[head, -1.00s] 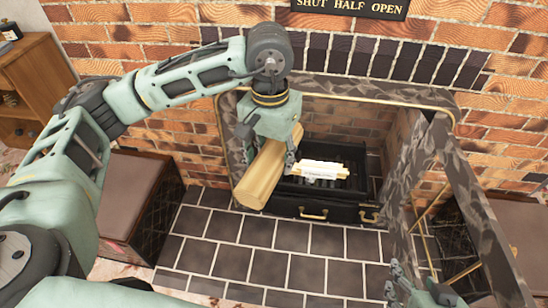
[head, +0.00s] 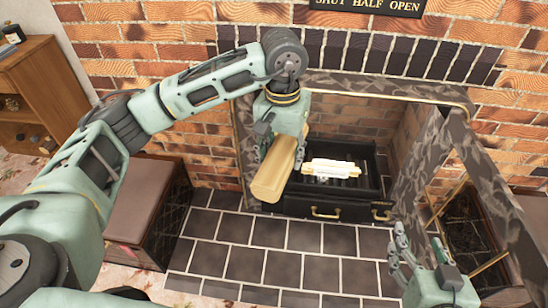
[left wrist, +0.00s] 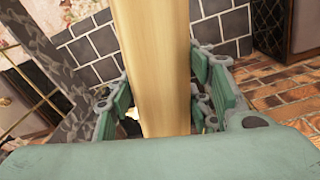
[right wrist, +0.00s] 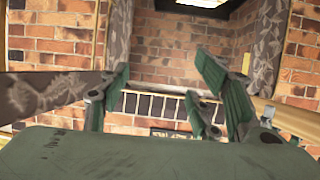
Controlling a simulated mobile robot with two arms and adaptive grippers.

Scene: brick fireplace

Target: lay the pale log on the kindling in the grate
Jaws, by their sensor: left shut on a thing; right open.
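The pale log (head: 275,174) is held by my left gripper (head: 281,147) at the left front of the fireplace opening, above the hearth tiles. The log also fills the middle of the left wrist view (left wrist: 152,65), with the fingers on both sides of it. The black grate (head: 368,163) stands inside the opening, just right of the log. Pale kindling (head: 333,168) lies in the grate. My right gripper (head: 412,245) is open and empty at the lower right, in front of the open fireplace door. Its spread fingers show in the right wrist view (right wrist: 165,95).
A fireplace door (head: 465,195) stands open on the right, close to my right gripper. A black drawer front with brass handles (head: 325,212) is below the grate. A brown-topped box (head: 143,200) stands left of the dark tiled hearth (head: 260,262). A wooden cabinet (head: 38,90) is far left.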

